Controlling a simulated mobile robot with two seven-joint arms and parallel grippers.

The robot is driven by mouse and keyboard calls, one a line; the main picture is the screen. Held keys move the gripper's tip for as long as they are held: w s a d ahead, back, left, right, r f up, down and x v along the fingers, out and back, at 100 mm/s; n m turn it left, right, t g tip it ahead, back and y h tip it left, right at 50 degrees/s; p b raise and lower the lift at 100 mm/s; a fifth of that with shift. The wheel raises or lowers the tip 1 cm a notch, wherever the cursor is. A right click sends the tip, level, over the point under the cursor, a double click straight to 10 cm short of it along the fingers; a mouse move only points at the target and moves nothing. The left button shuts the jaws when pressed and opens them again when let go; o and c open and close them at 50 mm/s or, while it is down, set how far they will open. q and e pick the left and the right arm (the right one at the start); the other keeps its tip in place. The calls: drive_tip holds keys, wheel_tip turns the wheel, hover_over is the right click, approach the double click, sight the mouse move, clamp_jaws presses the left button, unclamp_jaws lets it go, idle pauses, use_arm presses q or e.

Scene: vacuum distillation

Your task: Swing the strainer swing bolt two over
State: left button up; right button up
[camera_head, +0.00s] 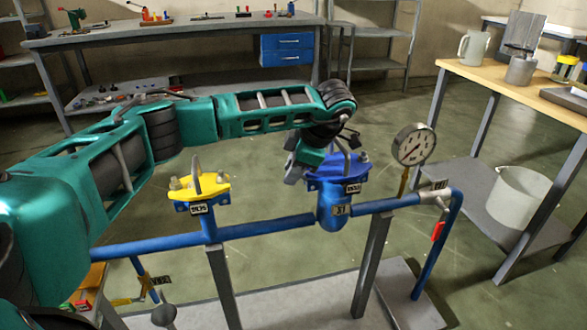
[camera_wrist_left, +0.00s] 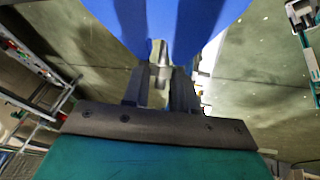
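The blue strainer (camera_head: 332,207) stands in the blue pipe line, with a blue lid (camera_head: 336,170) and an upright handle on top. My left gripper (camera_head: 292,172) is at the left edge of this lid, pointing down. In the left wrist view its two dark fingers (camera_wrist_left: 160,92) are a little apart, with a small pale metal piece (camera_wrist_left: 161,72), perhaps a swing bolt, between their tips. Whether they touch it is unclear. Blue surfaces fill the top of that view. The lid's left side is partly hidden by my gripper. My right gripper is not in view.
A yellow-topped fitting (camera_head: 203,189) rises from the pipe left of the strainer, below my left arm. A pressure gauge (camera_head: 413,145) stands close on the right. A red-handled valve (camera_head: 437,232) hangs at the pipe's right end. A wooden-topped bench (camera_head: 500,78) is at right.

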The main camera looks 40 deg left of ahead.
use_arm(q)
clamp_jaws()
drive_tip(key=shift+w+d+r+p, duration=0.1)
drive_tip(key=shift+r+p, duration=0.15)
drive_tip(key=shift+p, duration=0.3)
drive_tip(key=shift+w+d+g+y+p, duration=0.1)
drive_tip(key=shift+g+y+p, duration=0.4)
drive_tip(key=shift+p, duration=0.05)
drive_tip(key=shift+o, duration=2.4)
unclamp_jaws()
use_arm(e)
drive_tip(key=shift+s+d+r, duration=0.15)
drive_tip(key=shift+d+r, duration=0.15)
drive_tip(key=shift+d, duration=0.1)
